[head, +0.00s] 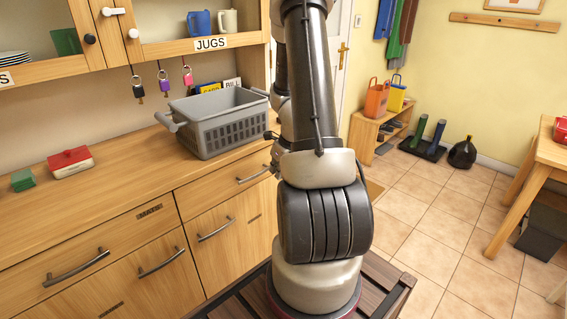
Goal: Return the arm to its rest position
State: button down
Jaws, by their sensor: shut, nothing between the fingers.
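My arm (318,90) rises from its base in the middle of the head view, and its upper end leaves the top of the picture. A second part of my arm hangs down behind it, on its left side. My gripper (273,165) shows only as a small dark edge beside the arm, above the front edge of the counter. Most of it is hidden behind the arm. It is shut and holds nothing.
A grey basket (216,122) stands on the wooden counter (125,180), close to the left of my arm. A red-lidded box (70,162) and a green box (23,180) sit further left. Open tiled floor (430,215) lies right, before a wooden table (545,150).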

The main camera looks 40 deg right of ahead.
jog(key=v, duration=0.5)
jog(key=shift+s+r, duration=0.1)
jog(key=shift+r, duration=0.1)
jog(key=s+a+r+n, duration=0.5)
jog(key=r+n, duration=0.3)
jog(key=n, duration=0.4)
jog(key=s+a+r+n, duration=0.6)
jog(key=a+r+n, duration=0.1)
jog(key=n, duration=0.4)
jog(key=s+a+r+n, duration=0.5)
jog(key=r+n, duration=0.4)
jog(key=n, duration=0.3)
jog(key=shift+s+a+n, duration=0.25)
jog(key=shift+a+n, duration=0.05)
jog(key=shift+a, duration=0.1)
jog(key=shift+r, duration=0.1)
